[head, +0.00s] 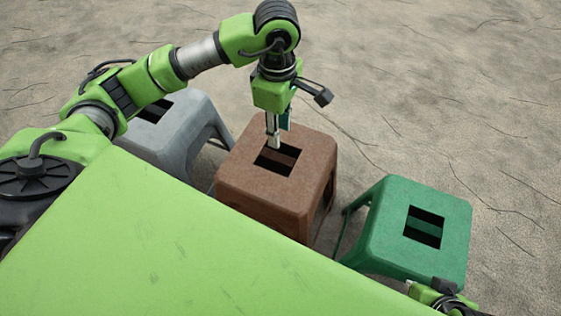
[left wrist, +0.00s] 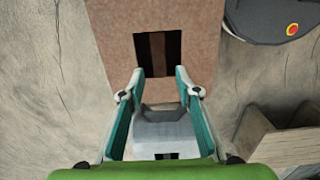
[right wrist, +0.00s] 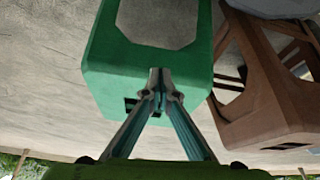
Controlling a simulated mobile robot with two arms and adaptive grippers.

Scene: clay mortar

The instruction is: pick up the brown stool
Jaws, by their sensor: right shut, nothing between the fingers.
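The brown stool (head: 250,187) stands upright in the middle of the head view, with a dark rectangular slot in its seat. My left gripper (head: 273,145) points down over the seat, its tips at the far edge of the slot; contact cannot be told. In the left wrist view the fingers (left wrist: 157,72) are apart with nothing held, and the brown seat (left wrist: 112,30) with its slot lies beyond the tips. My right gripper (right wrist: 160,75) is shut and empty in front of the green stool (right wrist: 100,70). The brown stool also shows at right in the right wrist view (right wrist: 245,115).
A grey stool (head: 185,125) stands left of the brown one, partly behind my left arm. The green stool stands to the right, near my right arm (head: 445,297). Cracked bare ground beyond the stools is clear.

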